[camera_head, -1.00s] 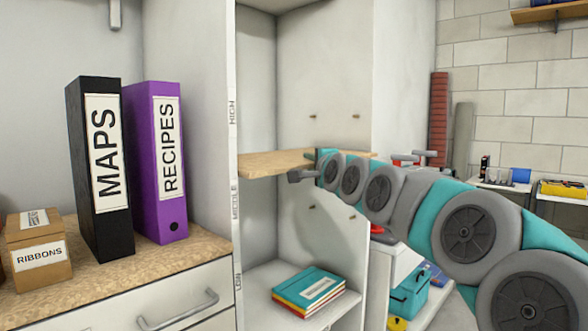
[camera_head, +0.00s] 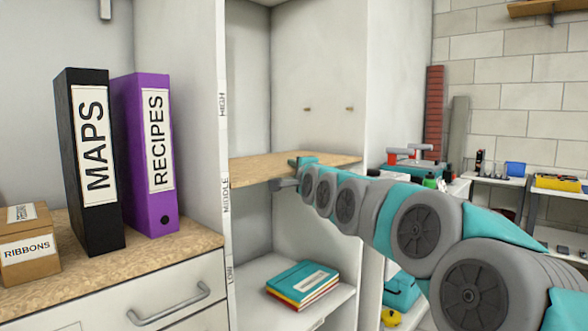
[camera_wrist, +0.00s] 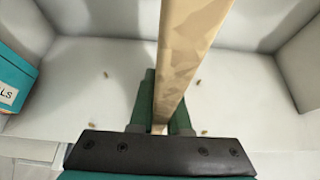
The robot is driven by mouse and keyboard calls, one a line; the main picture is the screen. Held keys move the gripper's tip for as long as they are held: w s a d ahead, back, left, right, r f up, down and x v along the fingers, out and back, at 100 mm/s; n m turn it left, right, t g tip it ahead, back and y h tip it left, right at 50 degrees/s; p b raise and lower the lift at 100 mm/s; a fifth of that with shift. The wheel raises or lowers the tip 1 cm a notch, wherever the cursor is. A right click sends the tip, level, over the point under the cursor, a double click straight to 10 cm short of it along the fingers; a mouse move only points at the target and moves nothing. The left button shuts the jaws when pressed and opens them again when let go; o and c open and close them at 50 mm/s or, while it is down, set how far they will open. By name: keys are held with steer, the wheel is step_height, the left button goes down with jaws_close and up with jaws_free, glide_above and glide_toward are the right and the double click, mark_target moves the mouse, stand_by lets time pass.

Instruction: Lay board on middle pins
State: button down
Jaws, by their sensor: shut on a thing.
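The wooden board (camera_head: 270,170) is in the open shelf bay, about level and just above the MIDDLE label (camera_head: 226,195) on the upright. My gripper (camera_head: 302,165) is shut on the board's near right edge. In the wrist view, the board (camera_wrist: 190,50) runs edge-on between the green fingers (camera_wrist: 164,110). Two upper pins (camera_head: 307,109) show on the bay's side wall near the HIGH label (camera_head: 222,104). The middle pins are hidden behind the board and my arm in the head view. Small pins (camera_wrist: 105,74) show on both sides of the board in the wrist view.
Stacked books (camera_head: 302,283) lie on the lower shelf, below the board. A MAPS binder (camera_head: 92,160) and a RECIPES binder (camera_head: 148,150) stand on the left counter, beside a RIBBONS box (camera_head: 27,245). The bay above the board is empty.

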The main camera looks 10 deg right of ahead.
steer(key=c, duration=0.9)
jaws_free()
steer(key=shift+s+r, duration=0.1)
steer(key=shift+s, duration=0.05)
steer(key=s, duration=0.4)
steer(key=s+d, duration=0.1)
steer(key=s, duration=0.2)
steer(key=s+b, duration=0.1)
steer(key=s, duration=0.3)
steer(key=shift+s+d, duration=0.2)
steer(key=shift+s, duration=0.15)
